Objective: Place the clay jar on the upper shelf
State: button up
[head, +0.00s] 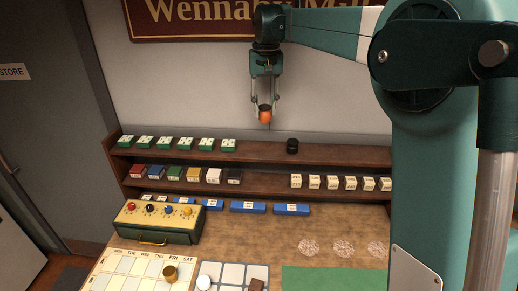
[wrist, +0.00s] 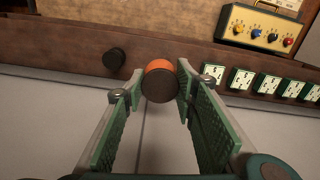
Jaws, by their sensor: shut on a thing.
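The clay jar (head: 265,116), orange with a dark top, is held upright between the fingertips of my gripper (head: 264,106). It also shows from above in the wrist view (wrist: 159,68), where its dark round top faces the camera and its orange side shows beyond it. My gripper (wrist: 160,82) is shut on the jar. The upper shelf (head: 262,148) is a brown wooden board along the wall. The jar hangs above it with a clear gap, between the green boxes (head: 187,143) and a small black jar (head: 292,146).
The lower shelf (head: 265,178) holds coloured boxes at left and white boxes (head: 340,183) at right. A green-and-yellow box with knobs (head: 158,222) stands on the counter. The upper shelf is bare between the green boxes and the black jar, and right of the black jar.

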jog(key=w+d+m+p, duration=0.1)
jog(key=w+d+m, duration=0.25)
jog(key=d, duration=1.55)
jog(key=m+p, duration=0.2)
jog(key=m, duration=0.1)
send_over(356, 154)
notch_tip(356, 154, down, 5)
jog(key=shift+s+r, duration=0.1)
notch_tip(356, 154, down, 6)
jog(key=shift+p, duration=0.35)
jog(key=shift+f+p, duration=0.4)
jog(key=shift+f, duration=1.7)
jog(key=shift+f, duration=0.15)
